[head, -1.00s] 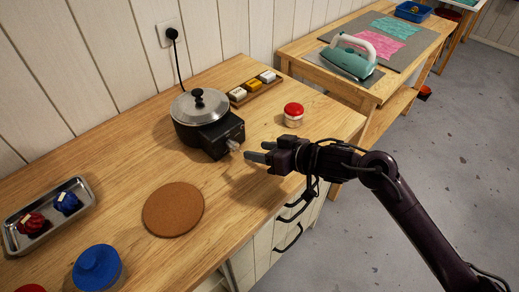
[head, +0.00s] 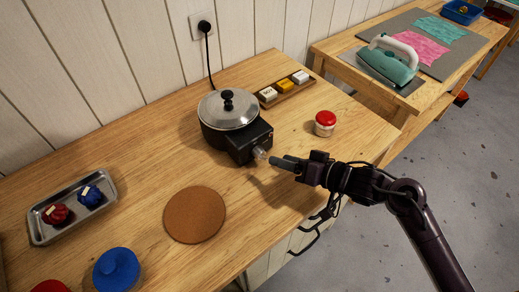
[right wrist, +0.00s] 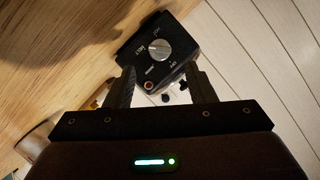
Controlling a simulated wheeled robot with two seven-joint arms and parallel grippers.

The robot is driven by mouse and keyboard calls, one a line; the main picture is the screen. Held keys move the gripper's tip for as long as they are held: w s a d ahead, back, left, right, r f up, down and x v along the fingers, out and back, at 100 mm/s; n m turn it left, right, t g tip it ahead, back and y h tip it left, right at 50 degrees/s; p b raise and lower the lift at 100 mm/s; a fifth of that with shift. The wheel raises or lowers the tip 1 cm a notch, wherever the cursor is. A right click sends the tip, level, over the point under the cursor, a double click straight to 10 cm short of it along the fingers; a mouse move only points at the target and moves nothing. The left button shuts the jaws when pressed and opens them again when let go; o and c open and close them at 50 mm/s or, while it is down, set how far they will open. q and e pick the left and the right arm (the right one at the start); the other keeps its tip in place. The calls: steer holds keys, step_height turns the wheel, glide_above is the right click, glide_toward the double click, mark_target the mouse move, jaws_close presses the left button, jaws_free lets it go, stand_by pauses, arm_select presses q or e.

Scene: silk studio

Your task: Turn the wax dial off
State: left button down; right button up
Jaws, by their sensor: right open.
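The wax pot (head: 228,108) is dark with a metal lid and stands on the wooden counter, with a black control box (head: 243,140) on its front. The wax dial (head: 259,153) sticks out of the box toward my right gripper. In the right wrist view the dial (right wrist: 159,49) is a silvery round knob on the box's face, with printed marks too small to read surely. My right gripper (head: 274,161) is open, its fingertips just short of the dial and not clearly touching it. In the wrist view its fingers stand apart below the knob. My left gripper is not in view.
A red-lidded jar (head: 325,124) stands right of the pot. A wooden holder with small blocks (head: 283,90) lies behind it. A round cork mat (head: 194,215), a metal tray (head: 72,228) and a blue lid (head: 116,270) lie to the left. A cord runs to the wall socket (head: 204,26).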

mark_target(262, 155)
steer(key=x, duration=0.6)
steer(key=shift+a+p, duration=0.1)
steer(key=shift+p, duration=0.25)
steer(key=shift+c, duration=0.4)
steer(key=c, duration=0.9)
steer(key=shift+o, duration=0.2)
steer(key=shift+s+r+n+h+p, duration=0.15)
steer(key=shift+n+h+p, duration=0.45)
steer(key=shift+n+p, duration=0.35)
steer(key=shift+a+n+t+h, duration=0.15)
steer(key=shift+n+t+h, duration=0.15)
steer(key=shift+n+h, duration=0.3)
steer(key=shift+n+t+h, duration=0.3)
steer(key=shift+n, duration=0.35)
